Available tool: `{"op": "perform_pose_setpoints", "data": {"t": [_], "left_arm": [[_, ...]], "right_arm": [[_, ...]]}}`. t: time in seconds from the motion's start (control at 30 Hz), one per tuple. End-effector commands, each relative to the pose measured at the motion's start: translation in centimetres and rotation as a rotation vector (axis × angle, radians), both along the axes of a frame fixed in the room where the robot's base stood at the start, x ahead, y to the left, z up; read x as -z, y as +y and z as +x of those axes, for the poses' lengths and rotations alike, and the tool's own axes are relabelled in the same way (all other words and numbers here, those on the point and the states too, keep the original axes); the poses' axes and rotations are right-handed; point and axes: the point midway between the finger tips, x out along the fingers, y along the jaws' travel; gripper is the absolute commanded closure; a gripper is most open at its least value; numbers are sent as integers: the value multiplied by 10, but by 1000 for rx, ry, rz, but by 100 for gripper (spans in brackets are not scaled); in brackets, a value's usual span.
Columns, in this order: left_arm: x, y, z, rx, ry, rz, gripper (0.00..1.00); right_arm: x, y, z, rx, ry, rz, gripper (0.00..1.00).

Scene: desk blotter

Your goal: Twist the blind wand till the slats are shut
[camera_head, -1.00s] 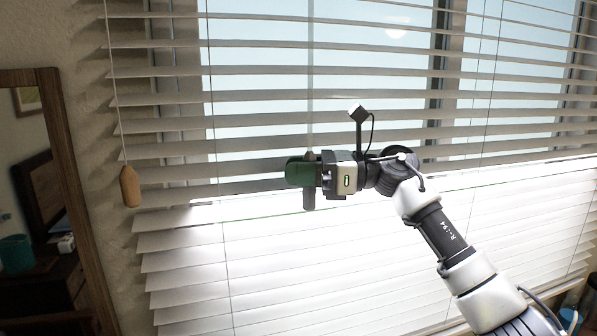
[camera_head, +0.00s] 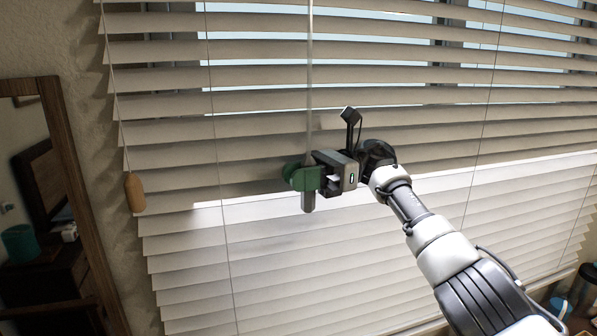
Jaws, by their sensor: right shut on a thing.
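The blind wand (camera_head: 310,80) is a thin clear rod hanging in front of the slats, with a grey lower end (camera_head: 308,202) below my gripper. My right gripper (camera_head: 302,177), with green fingers, is shut on the wand near its lower end. The blind (camera_head: 260,125) has wide pale slats. Its upper slats are tilted and look broad, with narrow strips of bright window between them. The lower slats (camera_head: 300,260) look closely overlapped, with little or no gap. My left gripper is not in view.
A pull cord with a wooden tassel (camera_head: 134,192) hangs at the blind's left side. A wood-framed mirror (camera_head: 75,180) leans at the far left. Dark containers (camera_head: 585,288) stand at the lower right corner. The space before the blind's lower left is clear.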

Motion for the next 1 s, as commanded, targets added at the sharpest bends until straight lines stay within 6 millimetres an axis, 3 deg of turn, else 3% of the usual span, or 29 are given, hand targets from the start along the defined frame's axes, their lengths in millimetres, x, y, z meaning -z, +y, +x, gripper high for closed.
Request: {"op": "perform_pose_setpoints", "data": {"t": [0.3, 0.33, 0.47, 0.77, 1.0], "left_arm": [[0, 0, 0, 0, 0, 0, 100], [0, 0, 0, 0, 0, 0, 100], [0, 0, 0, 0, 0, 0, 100], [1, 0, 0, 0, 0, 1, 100], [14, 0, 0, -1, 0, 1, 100]], "right_arm": [[-2, 0, 0, 0, -3, 0, 99], [-2, 0, 0, 1, -3, 0, 71], [-1, 0, 0, 1, -2, 0, 51], [-1, 0, 0, 0, -1, 0, 50], [-22, 0, 0, 1, -5, 1, 50]]}}
